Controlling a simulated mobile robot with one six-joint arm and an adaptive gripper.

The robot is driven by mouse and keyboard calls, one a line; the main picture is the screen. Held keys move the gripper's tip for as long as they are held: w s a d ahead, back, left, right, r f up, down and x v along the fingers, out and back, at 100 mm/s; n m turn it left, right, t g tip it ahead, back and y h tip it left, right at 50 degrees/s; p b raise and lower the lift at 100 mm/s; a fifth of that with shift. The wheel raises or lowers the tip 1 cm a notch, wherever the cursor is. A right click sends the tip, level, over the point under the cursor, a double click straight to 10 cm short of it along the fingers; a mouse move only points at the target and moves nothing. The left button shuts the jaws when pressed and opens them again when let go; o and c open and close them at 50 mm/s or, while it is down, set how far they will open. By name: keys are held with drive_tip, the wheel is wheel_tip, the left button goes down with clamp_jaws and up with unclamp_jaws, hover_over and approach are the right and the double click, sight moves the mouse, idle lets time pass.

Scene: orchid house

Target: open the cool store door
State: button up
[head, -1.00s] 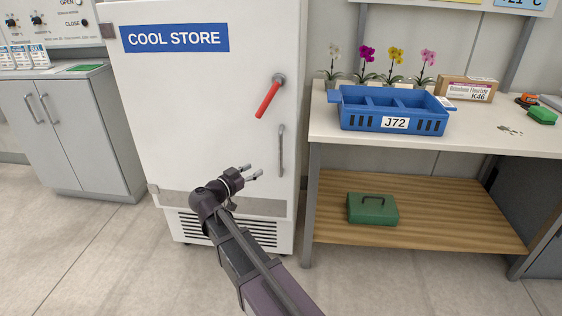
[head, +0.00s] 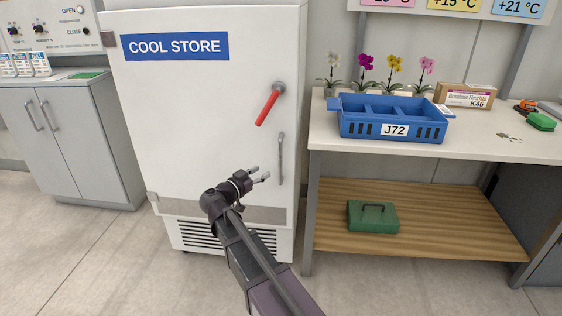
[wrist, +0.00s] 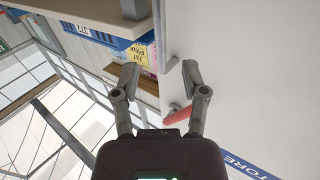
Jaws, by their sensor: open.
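The cool store door (head: 200,110) is white, with a blue sign (head: 175,46), and looks shut. A red lever (head: 267,108) near its right edge slants down to the left from its pivot. A grey upright handle (head: 281,158) sits below the lever. My gripper (head: 260,174) is open and empty, in front of the door, left of and a little below the handle in the head view. In the wrist view my gripper (wrist: 162,76) has its fingers spread, with the handle (wrist: 172,52) beyond them and the red lever (wrist: 180,115) partly behind the right finger. I see no contact.
Right of the store stands a bench (head: 330,135) with a blue J72 crate (head: 350,127), several potted orchids and a K46 box (head: 466,95). A green box (head: 372,217) is on its lower shelf (head: 440,235). A grey cabinet (head: 75,140) stands left. The floor in front is clear.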

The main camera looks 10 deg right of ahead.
sight(279, 161)
drive_tip(key=x, duration=1)
drive_tip(key=shift+a, duration=0.1)
clamp_jaws()
